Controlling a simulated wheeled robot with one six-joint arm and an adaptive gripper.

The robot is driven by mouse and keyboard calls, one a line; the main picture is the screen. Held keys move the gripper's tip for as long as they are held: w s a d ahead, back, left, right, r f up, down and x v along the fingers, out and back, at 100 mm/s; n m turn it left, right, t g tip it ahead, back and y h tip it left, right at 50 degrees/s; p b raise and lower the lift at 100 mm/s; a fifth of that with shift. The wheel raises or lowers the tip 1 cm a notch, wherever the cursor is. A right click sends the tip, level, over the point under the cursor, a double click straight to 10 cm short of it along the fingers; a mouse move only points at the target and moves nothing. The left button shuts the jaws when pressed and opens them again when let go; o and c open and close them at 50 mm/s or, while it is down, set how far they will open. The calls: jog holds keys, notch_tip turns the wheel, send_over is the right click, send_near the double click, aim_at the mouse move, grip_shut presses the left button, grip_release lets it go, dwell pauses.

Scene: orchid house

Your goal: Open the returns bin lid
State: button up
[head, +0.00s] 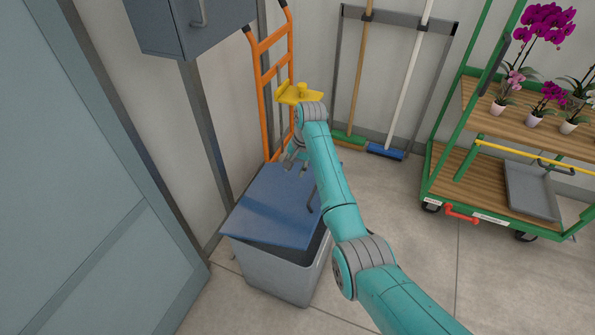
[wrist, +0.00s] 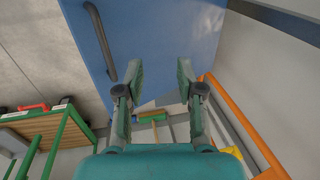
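The returns bin (head: 280,272) is a grey box on the floor by the left wall. Its blue lid (head: 268,212) is tilted, with a dark gap between lid and rim on the right side. The lid's dark bar handle (head: 312,196) is near its right edge. In the wrist view the blue lid (wrist: 160,35) fills the upper middle, and the handle (wrist: 101,42) lies left of my fingers. My gripper (head: 296,158) is at the lid's far edge. In the wrist view its fingers (wrist: 159,72) are apart with nothing held. I cannot tell whether they touch the lid.
An orange hand truck (head: 265,85) stands behind the bin against the wall. A broom (head: 360,75) and a blue-headed brush (head: 385,152) hang beyond it. A green plant trolley (head: 437,165) with orchids stands at right. A grey wall box (head: 190,28) is above left. Floor right of the bin is clear.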

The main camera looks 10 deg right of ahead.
jog(key=w+a+r, duration=0.2)
jog(key=a+r, duration=0.1)
jog(key=r, duration=0.5)
jog(key=shift+r, duration=0.35)
dwell(0.6)
jog(key=shift+w, duration=0.1)
dwell(0.3)
